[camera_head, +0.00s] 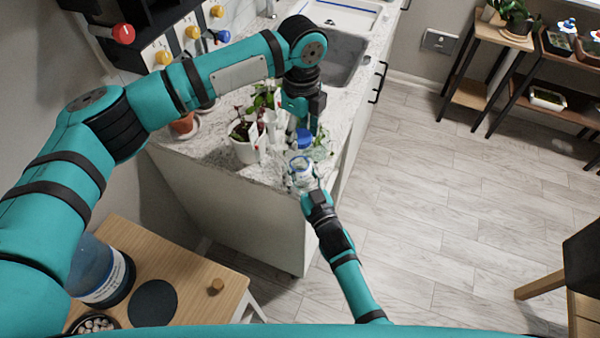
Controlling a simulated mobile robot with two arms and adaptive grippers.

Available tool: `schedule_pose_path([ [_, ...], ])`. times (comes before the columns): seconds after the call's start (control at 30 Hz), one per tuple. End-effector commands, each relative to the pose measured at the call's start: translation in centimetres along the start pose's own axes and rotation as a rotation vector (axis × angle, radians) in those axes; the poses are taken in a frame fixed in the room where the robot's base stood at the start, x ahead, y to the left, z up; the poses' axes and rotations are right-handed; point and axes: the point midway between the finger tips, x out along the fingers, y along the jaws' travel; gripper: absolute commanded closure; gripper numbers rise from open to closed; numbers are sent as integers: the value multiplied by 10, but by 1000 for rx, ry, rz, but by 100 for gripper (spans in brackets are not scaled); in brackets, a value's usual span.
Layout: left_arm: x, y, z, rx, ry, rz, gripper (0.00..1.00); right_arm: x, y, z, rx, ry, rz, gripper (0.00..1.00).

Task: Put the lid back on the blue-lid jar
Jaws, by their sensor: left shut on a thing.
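The blue lid (304,137) is in my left gripper (302,128), which is shut on it and points down over the counter's near corner. The clear jar (301,170) with a pale label is just below and in front of the lid, near the counter edge. From this angle I cannot tell how much gap lies between lid and jar. My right gripper (306,186) reaches up from below to the near side of the jar. Its fingertips are small and partly lost against the jar, so I cannot tell whether they grip it.
A potted plant (244,146) and white items crowd the counter (205,148) left of the jar. A sink (342,58) lies behind. A wooden table (185,270) with a large blue container (100,277) is at lower left. The floor at right is open.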

Motion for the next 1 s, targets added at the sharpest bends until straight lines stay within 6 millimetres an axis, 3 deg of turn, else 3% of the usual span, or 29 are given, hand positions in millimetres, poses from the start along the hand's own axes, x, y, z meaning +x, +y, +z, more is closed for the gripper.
schedule_pose_path([
  [0.03,0,0,0,0,0,0,64,0,0,0,0,0,0,62],
  [0.33,0,0,0,0,0,0,64,0,0,0,0,0,0,100],
  [0.53,7,0,0,0,1,2,64,0,0,0,0,-1,0,100],
  [0.83,47,1,1,-1,-1,1,64,0,0,0,0,-1,0,100],
  [1.0,49,0,1,0,-3,-2,64,0,0,0,0,-1,0,100],
])
